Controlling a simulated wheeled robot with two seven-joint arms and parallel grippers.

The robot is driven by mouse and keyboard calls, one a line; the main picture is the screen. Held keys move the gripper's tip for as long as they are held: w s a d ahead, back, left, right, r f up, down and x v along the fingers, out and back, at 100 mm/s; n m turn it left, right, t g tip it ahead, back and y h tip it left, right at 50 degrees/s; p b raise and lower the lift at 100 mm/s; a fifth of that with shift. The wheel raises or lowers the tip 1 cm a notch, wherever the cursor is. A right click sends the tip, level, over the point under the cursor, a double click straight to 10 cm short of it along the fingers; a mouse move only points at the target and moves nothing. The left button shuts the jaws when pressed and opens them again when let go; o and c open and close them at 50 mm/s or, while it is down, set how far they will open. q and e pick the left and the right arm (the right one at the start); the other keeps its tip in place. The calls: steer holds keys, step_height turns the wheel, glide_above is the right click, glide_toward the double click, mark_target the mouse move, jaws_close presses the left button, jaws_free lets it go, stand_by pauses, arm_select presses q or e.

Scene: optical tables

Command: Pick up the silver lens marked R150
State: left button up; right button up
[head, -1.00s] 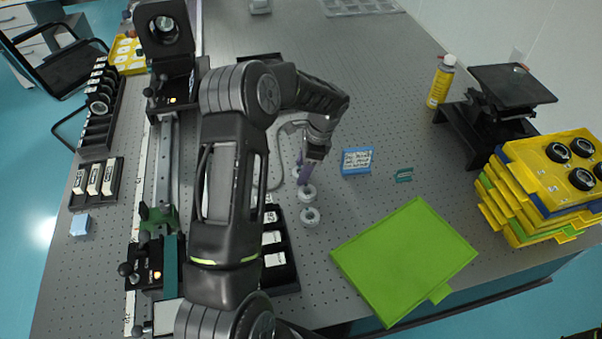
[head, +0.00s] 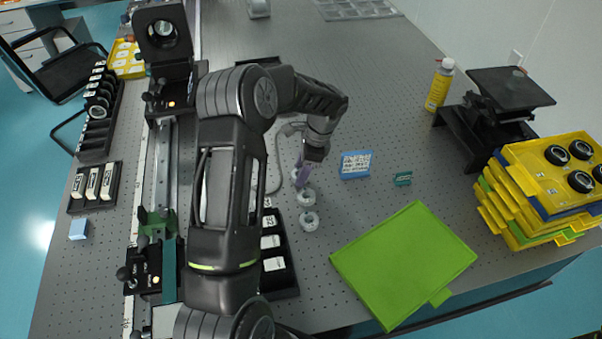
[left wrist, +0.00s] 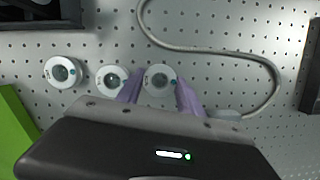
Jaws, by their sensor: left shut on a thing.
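Three silver ring-shaped lenses stand in a row on the perforated table. In the left wrist view they are the left one (left wrist: 62,71), the middle one (left wrist: 111,79) and the right one (left wrist: 160,80). Their markings are too small to read, so I cannot tell which is R150. My left gripper (left wrist: 160,92), with purple fingers, is shut on the right lens, one finger on each side. In the head view, my left gripper (head: 301,178) is low at the far end of the row, partly hiding that lens. The other two (head: 306,197) (head: 309,221) are nearer. My right gripper is not in view.
A green tray (head: 403,262) lies nearer right. A blue label card (head: 356,164) and a small teal piece (head: 402,179) are right of the lenses. A black rack (head: 283,282) is left of them. A grey cable (left wrist: 262,68) curves close by.

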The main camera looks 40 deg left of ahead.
arm_select(q)
step_height(320, 180, up, 10)
steer(key=b, duration=0.1)
steer(key=shift+f+b, duration=0.25)
steer(key=shift+b, duration=0.1)
